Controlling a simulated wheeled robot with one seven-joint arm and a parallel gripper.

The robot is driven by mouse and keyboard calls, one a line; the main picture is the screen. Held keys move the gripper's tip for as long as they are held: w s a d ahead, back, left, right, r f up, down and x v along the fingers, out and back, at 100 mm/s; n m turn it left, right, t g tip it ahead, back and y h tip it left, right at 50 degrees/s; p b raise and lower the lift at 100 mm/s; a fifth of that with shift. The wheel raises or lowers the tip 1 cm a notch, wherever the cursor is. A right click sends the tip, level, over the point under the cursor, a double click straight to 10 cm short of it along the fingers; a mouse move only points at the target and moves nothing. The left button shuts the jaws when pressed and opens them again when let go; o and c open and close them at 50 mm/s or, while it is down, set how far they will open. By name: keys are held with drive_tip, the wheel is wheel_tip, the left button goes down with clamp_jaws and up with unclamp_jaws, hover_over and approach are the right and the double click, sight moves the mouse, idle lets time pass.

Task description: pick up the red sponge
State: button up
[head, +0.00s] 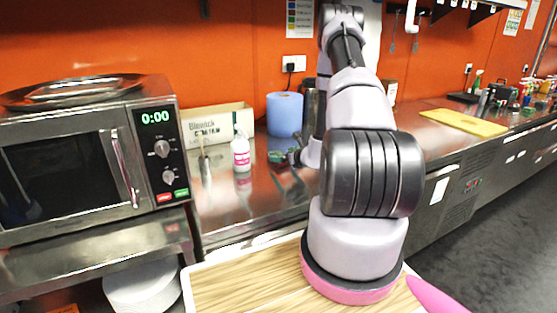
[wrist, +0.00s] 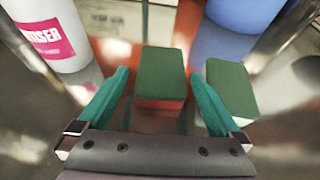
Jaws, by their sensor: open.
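The red sponge (wrist: 160,84) has a dark green top face and a red lower body. It lies on the steel counter in the wrist view, just ahead of and between the fingers. My gripper (wrist: 160,74) is open, with one teal finger on each side of the sponge and visible gaps to both. I cannot tell whether the fingertips are down at the sponge's height. In the head view, my gripper is low over the counter and mostly hidden by my arm, and the sponge's colour cannot be made out.
A second sponge (wrist: 231,90) with a green top and pale body lies close beside the right finger. A white bottle with a pink label (head: 241,153) stands to the left. A blue roll (head: 284,114) and a cardboard box (head: 216,124) are behind. A microwave (head: 80,150) stands at far left.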

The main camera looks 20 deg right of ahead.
sight(278, 155)
drive_tip(key=x, duration=0.5)
drive_tip(key=shift+w+d+r, duration=0.1)
drive_tip(key=shift+w+r, duration=0.1)
drive_tip(key=shift+w, duration=0.05)
drive_tip(key=c, duration=1.1)
drive_tip(key=shift+c, duration=0.2)
drive_tip(key=shift+r, duration=0.15)
